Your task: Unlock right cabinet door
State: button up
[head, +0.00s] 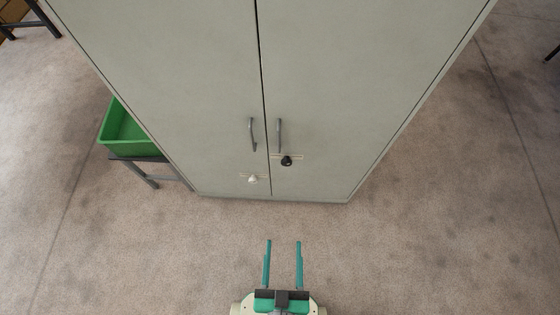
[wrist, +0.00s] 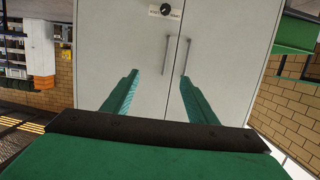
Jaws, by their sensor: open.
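A grey two-door cabinet (head: 185,75) stands ahead of my gripper. Its right door (head: 350,70) is closed and has an upright handle (head: 279,134) near the middle seam. Below that handle is a black knob (head: 287,160) on a small pale plate. The wrist view appears upside down; there the black knob (wrist: 166,9) is at the top edge, and the right door's handle (wrist: 165,55) is just below it. My gripper (head: 284,242) is open and empty, apart from the cabinet front. Its two teal fingers (wrist: 160,76) also show in the wrist view, pointing toward the doors.
The closed left door has its own handle (head: 252,134) and a white knob (head: 253,180) on a plate. A green bin (head: 127,142) rests on a dark stand (head: 150,160) left of the cabinet. The floor (head: 430,230) in front and to the right is clear.

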jog(key=w+f+t, duration=0.1)
jog(key=w+f, duration=0.9)
jog(key=f, duration=0.5)
jog(key=t, duration=0.1)
send_near(286, 165)
jog(key=w, duration=0.8)
jog(key=shift+w, duration=0.4)
jog(key=shift+d, duration=0.1)
grip_shut()
